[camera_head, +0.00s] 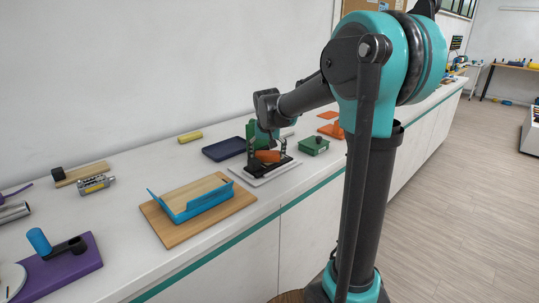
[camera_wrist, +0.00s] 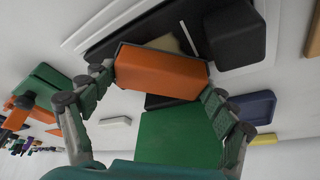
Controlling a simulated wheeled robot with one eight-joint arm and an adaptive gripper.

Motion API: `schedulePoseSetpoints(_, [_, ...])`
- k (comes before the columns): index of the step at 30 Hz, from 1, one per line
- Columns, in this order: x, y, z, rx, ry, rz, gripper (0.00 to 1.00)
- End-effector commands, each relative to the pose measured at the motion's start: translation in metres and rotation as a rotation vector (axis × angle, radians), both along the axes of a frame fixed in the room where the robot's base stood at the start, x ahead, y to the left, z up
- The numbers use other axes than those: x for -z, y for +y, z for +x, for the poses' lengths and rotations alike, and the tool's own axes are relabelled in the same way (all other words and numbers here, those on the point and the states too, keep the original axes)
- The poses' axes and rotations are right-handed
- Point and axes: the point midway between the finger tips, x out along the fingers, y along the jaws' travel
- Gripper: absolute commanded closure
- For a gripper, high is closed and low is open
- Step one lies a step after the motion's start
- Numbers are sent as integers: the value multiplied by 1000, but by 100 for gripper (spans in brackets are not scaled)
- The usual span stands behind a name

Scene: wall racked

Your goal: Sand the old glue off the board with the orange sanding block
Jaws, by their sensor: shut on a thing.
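The orange sanding block (camera_head: 268,156) is held between the two fingers of my gripper (camera_head: 266,146), above or on a dark fixture (camera_head: 262,166) on a white tray. In the wrist view the block (camera_wrist: 160,72) spans the space between the fingertips (camera_wrist: 158,82), one at each end. A small beige patch (camera_wrist: 166,42) shows just past the block, partly hidden by it; it may be the board's surface. I cannot tell whether the block touches it, and no glue can be made out.
A wooden board with a blue-walled piece (camera_head: 195,203) lies to the left. A navy tray (camera_head: 224,149) and a yellow cylinder (camera_head: 190,136) lie behind; a green box (camera_head: 314,146) stands right. A dark block (camera_wrist: 235,35) rises beside the sanding block.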

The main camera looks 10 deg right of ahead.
Motion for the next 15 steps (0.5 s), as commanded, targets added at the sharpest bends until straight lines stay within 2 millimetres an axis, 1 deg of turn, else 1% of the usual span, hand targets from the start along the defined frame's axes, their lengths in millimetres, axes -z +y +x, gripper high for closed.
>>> schedulePoseSetpoints(11, [0, 0, 0, 0, 0, 0, 45])
schedulePoseSetpoints(15, [0, -3, -4, 1, 0, 0, 45])
